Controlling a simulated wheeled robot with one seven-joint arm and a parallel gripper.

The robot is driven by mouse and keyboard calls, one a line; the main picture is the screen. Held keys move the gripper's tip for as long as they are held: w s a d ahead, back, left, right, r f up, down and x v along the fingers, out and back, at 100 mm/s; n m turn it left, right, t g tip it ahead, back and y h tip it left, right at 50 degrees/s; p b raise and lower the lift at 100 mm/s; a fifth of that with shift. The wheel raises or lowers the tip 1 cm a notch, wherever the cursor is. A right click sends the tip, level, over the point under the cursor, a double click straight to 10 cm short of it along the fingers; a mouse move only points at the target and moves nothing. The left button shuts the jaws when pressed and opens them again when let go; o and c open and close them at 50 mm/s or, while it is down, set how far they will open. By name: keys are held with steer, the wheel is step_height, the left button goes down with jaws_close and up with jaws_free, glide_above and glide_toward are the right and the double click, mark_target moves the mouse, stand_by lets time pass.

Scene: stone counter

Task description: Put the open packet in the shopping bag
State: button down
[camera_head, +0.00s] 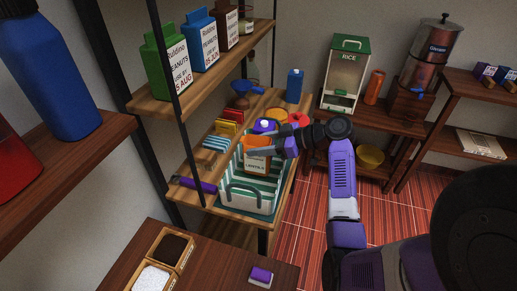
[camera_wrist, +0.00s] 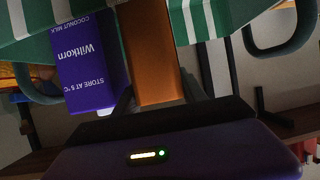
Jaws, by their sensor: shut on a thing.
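The shopping bag (camera_head: 252,190) is green and white striped with a grey-green handle, standing on the wooden shelf. My gripper (camera_head: 266,148) is shut on an orange-brown packet (camera_head: 257,163) at the bag's mouth. The packet has a white label; its lower part is hidden, so I cannot tell how deep it sits or see its opening. In the wrist view the orange-brown packet (camera_wrist: 153,55) is between the fingers, with striped bag cloth (camera_wrist: 205,18) around it. A purple carton (camera_wrist: 88,62) reading "Wiltkorn" and "coconut milk" is beside it.
A blue funnel-like item (camera_head: 242,90), a blue bottle (camera_head: 294,86) and a red item (camera_head: 299,119) stand behind the bag. A dark upright post (camera_head: 170,60) is left of the bag. A purple roll (camera_head: 196,185) lies at left.

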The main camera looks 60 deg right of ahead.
steer(key=shift+f, duration=1.1)
steer(key=shift+f, duration=0.1)
steer(key=c, duration=0.9)
jaws_free()
steer(key=shift+r, duration=0.2)
steer(key=b+v, duration=0.2)
steer(key=v, duration=1)
steer(key=shift+b, duration=0.35)
steer(key=shift+d, duration=0.1)
